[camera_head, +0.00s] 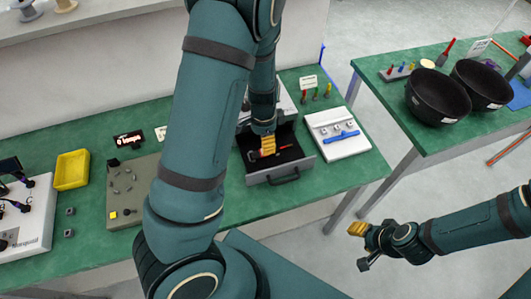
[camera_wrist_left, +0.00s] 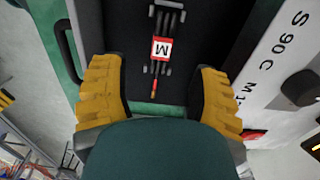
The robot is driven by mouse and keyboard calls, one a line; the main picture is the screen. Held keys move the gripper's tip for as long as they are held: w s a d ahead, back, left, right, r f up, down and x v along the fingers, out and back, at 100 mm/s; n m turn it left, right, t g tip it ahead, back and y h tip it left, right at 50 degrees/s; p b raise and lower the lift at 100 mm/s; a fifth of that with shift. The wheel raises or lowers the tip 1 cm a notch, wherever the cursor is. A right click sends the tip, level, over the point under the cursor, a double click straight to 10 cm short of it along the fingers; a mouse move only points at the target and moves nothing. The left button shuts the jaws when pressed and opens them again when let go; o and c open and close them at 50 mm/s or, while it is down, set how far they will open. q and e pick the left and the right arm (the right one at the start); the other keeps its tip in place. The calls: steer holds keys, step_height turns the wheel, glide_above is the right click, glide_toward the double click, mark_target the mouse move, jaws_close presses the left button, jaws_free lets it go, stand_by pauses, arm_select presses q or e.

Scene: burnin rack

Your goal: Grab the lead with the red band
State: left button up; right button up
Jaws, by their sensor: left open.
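My left gripper (camera_head: 267,147) is open above a dark-lined open drawer (camera_head: 250,172) on the green bench. In the left wrist view its two yellow fingers (camera_wrist_left: 158,88) stand apart on either side of the dark drawer floor. A thin piece with a small red part (camera_wrist_left: 154,86) lies nearest, between the fingers. I cannot tell whether that red part is a band. My right gripper (camera_head: 357,230) is off the bench, low at right.
A white tray with a blue piece (camera_head: 345,148) stands right of the drawer. A grey board (camera_head: 125,190) and yellow bin (camera_head: 72,169) are at left. Upright tools (camera_head: 316,93) stand behind. A second bench holds black bowls (camera_head: 437,97). The drawer walls rise around the leads.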

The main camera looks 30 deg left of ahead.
mark_target(257, 154)
arm_select(q)
steer(key=shift+w+f+b, duration=0.15)
steer(key=shift+f+b, duration=0.25)
steer(key=shift+f, duration=1.3)
steer(key=shift+w+f+b, duration=0.1)
steer(key=shift+f+b, duration=0.3)
steer(key=shift+f, duration=1.25)
steer(key=shift+c, duration=0.2)
jaws_close()
